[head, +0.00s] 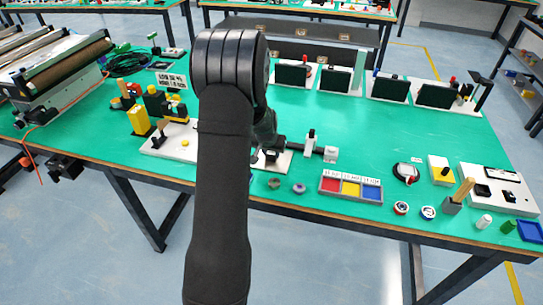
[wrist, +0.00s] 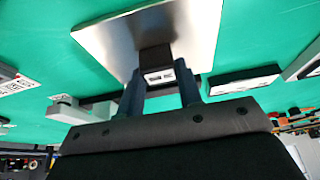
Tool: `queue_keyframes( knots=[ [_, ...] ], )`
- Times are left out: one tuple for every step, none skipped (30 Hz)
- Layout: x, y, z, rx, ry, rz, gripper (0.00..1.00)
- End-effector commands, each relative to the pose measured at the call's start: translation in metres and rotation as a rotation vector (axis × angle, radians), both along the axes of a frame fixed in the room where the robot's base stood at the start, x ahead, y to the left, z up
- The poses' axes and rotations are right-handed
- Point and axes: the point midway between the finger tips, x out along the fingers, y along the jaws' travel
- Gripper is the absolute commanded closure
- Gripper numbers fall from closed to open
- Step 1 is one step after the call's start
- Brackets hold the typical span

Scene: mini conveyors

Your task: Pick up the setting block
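In the wrist view a dark block (wrist: 155,58) with a small white marked face stands against a pale metal plate (wrist: 105,35). I take it to be the setting block. The two fingers of my gripper (wrist: 160,88) are apart and reach up on either side of it. I cannot tell whether they touch it. In the head view my arm covers most of the gripper and the block, and the white base plate (head: 284,161) shows just to the right of the arm.
A tray (head: 328,185) with red, yellow and blue compartments lies in front. Yellow and black parts (head: 138,121) stand left. Green tabletop is clear behind the fixture.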

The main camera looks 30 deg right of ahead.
Motion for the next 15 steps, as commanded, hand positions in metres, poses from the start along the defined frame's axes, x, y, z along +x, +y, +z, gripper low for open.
queue_keyframes(
  knots=[
    [0.0,0.0,0.0,-0.001,-0.001,0.0,0.93],
    [0.0,0.0,0.0,-0.001,-0.001,0.0,0.97],
    [0.0,0.0,0.0,-0.001,-0.001,0.0,0.97],
    [0.0,0.0,0.0,-0.001,-0.001,0.0,0.97],
    [0.0,0.0,0.0,-0.001,-0.001,0.0,0.97],
    [0.0,0.0,0.001,-0.001,-0.001,0.0,0.97],
    [0.0,0.0,0.001,-0.001,-0.001,0.0,0.97],
    [0.0,0.0,0.002,-0.001,-0.001,0.0,0.97],
    [0.0,0.0,0.003,-0.001,-0.001,0.0,0.97],
    [0.0,0.0,0.004,-0.001,-0.001,0.0,0.97],
    [0.0,0.0,0.006,-0.001,-0.001,0.0,0.97],
    [0.0,0.0,0.01,-0.001,-0.001,0.0,0.97],
    [0.001,0.0,0.013,-0.001,-0.002,-0.001,0.97],
    [0.001,0.0,0.017,-0.002,-0.002,-0.001,0.97],
    [0.001,-0.001,0.023,-0.003,-0.003,-0.001,0.97]
  ],
)
